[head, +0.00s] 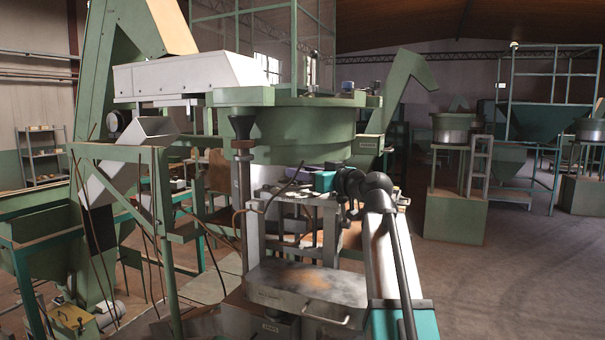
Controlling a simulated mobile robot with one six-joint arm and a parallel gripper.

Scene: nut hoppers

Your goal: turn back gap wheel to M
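No wheel with a readable M mark can be made out. The nut machine has a green round hopper bowl (305,130) at the centre. Small dark and bluish knob-like parts (347,88) sit on its top, too small to identify. My arm reaches from the lower right toward the machine below the bowl. Its dark end (350,186) is near a teal block (323,181). My gripper's fingers cannot be told apart from the dark parts there, and no hold on anything is visible.
Thin bent rods and a green frame (160,220) crowd the left. More hoppers (455,190) stand at the back right. The floor (520,270) at the right is clear.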

